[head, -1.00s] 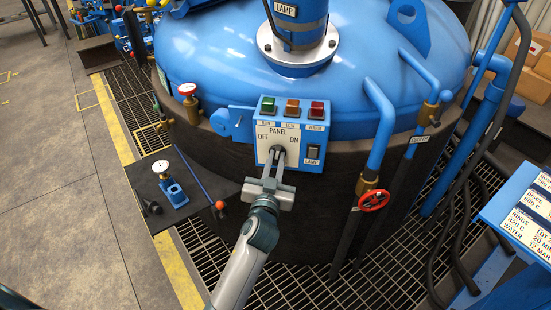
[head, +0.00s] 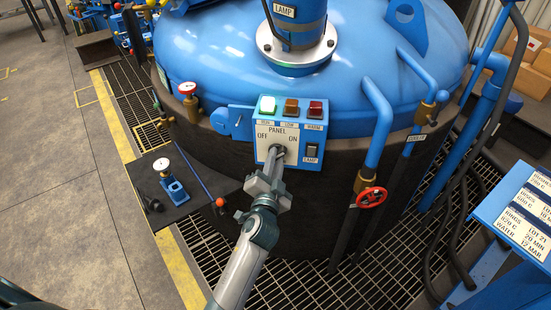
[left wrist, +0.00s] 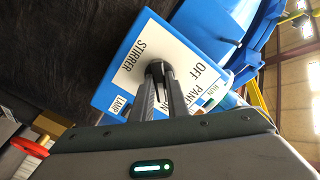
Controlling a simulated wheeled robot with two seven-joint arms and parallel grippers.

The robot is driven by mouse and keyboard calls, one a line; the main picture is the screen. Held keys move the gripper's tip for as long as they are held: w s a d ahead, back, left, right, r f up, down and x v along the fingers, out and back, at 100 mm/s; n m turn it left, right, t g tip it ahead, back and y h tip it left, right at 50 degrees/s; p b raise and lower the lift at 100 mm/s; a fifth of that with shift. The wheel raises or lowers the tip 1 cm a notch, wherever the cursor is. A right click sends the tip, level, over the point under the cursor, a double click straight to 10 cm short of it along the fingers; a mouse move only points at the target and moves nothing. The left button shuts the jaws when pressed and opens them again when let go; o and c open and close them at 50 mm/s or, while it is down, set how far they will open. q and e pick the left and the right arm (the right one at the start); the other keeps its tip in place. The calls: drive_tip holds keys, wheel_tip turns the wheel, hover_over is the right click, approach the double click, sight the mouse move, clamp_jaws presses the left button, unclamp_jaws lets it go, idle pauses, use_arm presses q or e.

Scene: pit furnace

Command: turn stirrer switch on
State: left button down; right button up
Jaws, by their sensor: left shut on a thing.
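The stirrer switch is a dark rotary knob (head: 278,151) on the white face of a blue control box (head: 262,138), between the words OFF and ON. It also shows in the left wrist view (left wrist: 155,68), under the STIRRER label. My left gripper (head: 276,162) is shut on the knob, and its fingers cover most of it; it also shows in the left wrist view (left wrist: 162,88). Above the face, the green RUN light (head: 267,104) glows brightly. The amber (head: 291,106) and red (head: 315,109) lights look dim. My right gripper is not in view.
A black rocker switch (head: 312,150) labelled LAMP sits right of the knob. A red valve wheel (head: 371,197) and blue pipes stand to the right. A small shelf (head: 200,172) with a dial gauge (head: 170,178) is left. The blue furnace lid (head: 215,50) rises behind.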

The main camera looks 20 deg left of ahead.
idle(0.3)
use_arm(q)
drive_tip(key=c, duration=1.7)
unclamp_jaws()
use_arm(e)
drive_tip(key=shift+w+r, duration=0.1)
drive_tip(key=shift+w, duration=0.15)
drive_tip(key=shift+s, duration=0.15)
